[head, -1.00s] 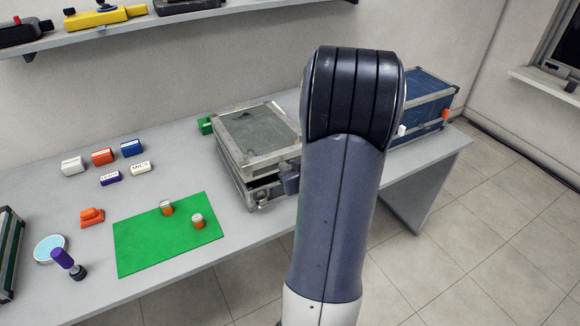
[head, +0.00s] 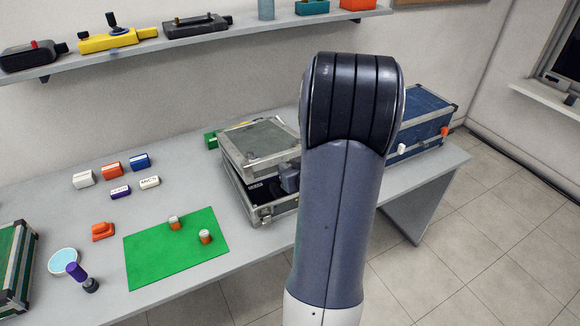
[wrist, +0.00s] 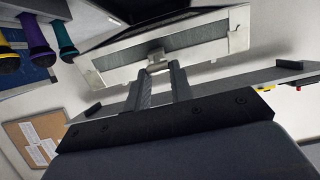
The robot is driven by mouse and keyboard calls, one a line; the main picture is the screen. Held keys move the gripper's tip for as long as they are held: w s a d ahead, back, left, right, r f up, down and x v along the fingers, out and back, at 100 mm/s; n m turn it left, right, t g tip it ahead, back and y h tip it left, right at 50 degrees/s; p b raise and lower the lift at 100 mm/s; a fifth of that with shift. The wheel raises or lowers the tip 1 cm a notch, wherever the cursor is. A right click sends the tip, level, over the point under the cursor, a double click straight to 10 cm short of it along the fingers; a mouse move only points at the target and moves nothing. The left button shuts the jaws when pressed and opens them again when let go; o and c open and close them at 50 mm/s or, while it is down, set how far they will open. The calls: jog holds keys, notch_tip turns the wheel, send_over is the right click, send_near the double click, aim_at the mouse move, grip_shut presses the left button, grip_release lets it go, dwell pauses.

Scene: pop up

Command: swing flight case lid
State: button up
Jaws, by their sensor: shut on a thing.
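The grey flight case (head: 268,213) with metal edges stands on the table at the middle. Its lid (head: 256,145) is partly raised, with a dark gap between lid and base at the front. My gripper (wrist: 158,70) is shut on a small metal latch piece at the lid's front edge in the wrist view, where the lid (wrist: 206,34) shows as a metal-framed panel. In the head view my arm hides the right part of the case and most of the gripper.
A blue case (head: 425,120) stands behind my arm at right. A green mat (head: 160,262) with two small orange-and-white items lies left of the flight case. Several small boxes (head: 112,170) sit further left. A shelf (head: 200,38) with devices runs along the wall above.

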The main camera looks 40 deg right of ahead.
jog(key=shift+r, duration=0.1)
jog(key=shift+w+d+r+p, duration=0.1)
jog(key=shift+w+r+p, duration=0.1)
jog(key=shift+r+p, duration=0.3)
jog(key=shift+w+r+p, duration=0.15)
jog(key=shift+r+p, duration=0.3)
jog(key=shift+r, duration=0.05)
jog(key=w+d+r+p, duration=0.1)
jog(key=w+r+p, duration=0.4)
jog(key=r+p, duration=0.2)
jog(key=shift+d+r, duration=0.2)
jog(key=shift+r, duration=0.45)
